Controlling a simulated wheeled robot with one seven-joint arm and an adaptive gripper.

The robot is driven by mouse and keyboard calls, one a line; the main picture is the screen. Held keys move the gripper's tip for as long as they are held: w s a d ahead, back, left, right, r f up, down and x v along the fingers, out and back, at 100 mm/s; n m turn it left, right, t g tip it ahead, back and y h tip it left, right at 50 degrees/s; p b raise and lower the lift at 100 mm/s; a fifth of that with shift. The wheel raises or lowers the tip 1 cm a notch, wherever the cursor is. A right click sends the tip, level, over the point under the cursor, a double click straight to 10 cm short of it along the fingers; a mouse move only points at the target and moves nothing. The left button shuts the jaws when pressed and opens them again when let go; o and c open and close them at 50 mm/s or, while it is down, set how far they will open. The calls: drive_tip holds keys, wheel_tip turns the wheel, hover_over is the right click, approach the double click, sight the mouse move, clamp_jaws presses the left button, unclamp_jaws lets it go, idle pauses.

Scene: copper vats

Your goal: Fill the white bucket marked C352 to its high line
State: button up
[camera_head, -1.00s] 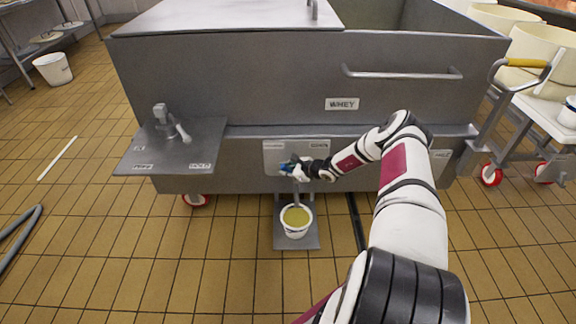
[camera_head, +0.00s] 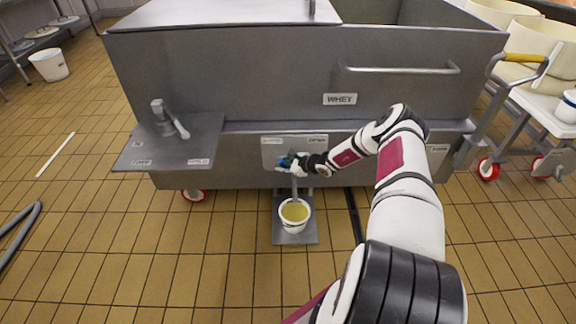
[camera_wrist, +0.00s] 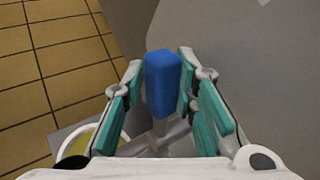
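A white bucket (camera_head: 294,227) stands upright on a grey floor plate below the whey vat's drain, with yellow-green liquid (camera_head: 295,212) in it. Its marking and high line cannot be read. A grey spout (camera_head: 294,187) comes down over it; I cannot tell whether liquid is flowing. My gripper (camera_head: 287,163) is at the blue valve handle (camera_head: 283,160) on the vat's front. In the wrist view, the handle (camera_wrist: 162,85) is between my fingertips, which appear to touch both sides. Part of the bucket's liquid (camera_wrist: 80,146) shows at lower left, partly hidden by my gripper.
The steel vat (camera_head: 230,70) labelled WHEY fills the middle. A steel side shelf (camera_head: 190,150) with a small tap juts out at left. A wheeled cart (camera_head: 540,105) stands at right. A hose (camera_head: 20,228) lies on the floor at left. The front floor is largely clear.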

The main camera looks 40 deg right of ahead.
drive_tip(key=v, duration=1.1)
drive_tip(key=shift+s+r, duration=0.2)
drive_tip(key=shift+s, duration=0.15)
